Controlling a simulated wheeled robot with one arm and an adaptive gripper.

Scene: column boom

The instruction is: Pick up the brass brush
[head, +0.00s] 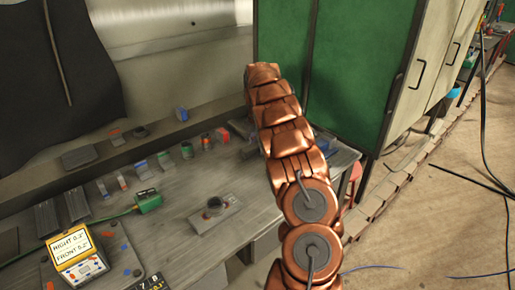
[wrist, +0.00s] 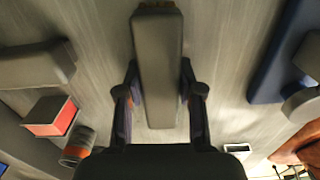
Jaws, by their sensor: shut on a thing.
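In the wrist view my gripper (wrist: 159,95) has one finger on each side of a long grey-brown block (wrist: 158,65), which I take to be the brass brush. The fingers are shut on its sides, and its length runs away from my palm, up the picture. A thin tan edge shows at its far end; bristles cannot be made out. Bare wood-grain bench top shows around it, and I cannot tell whether it touches the bench. In the head view my copper arm hides the gripper and the held block.
In the wrist view, a grey block (wrist: 35,64), a red-faced box (wrist: 51,116) and a dark cylinder (wrist: 77,146) lie left; a dark blue block (wrist: 285,50) is right. In the head view, the bench (head: 160,225) holds several small items, and a green cabinet (head: 345,65) stands behind.

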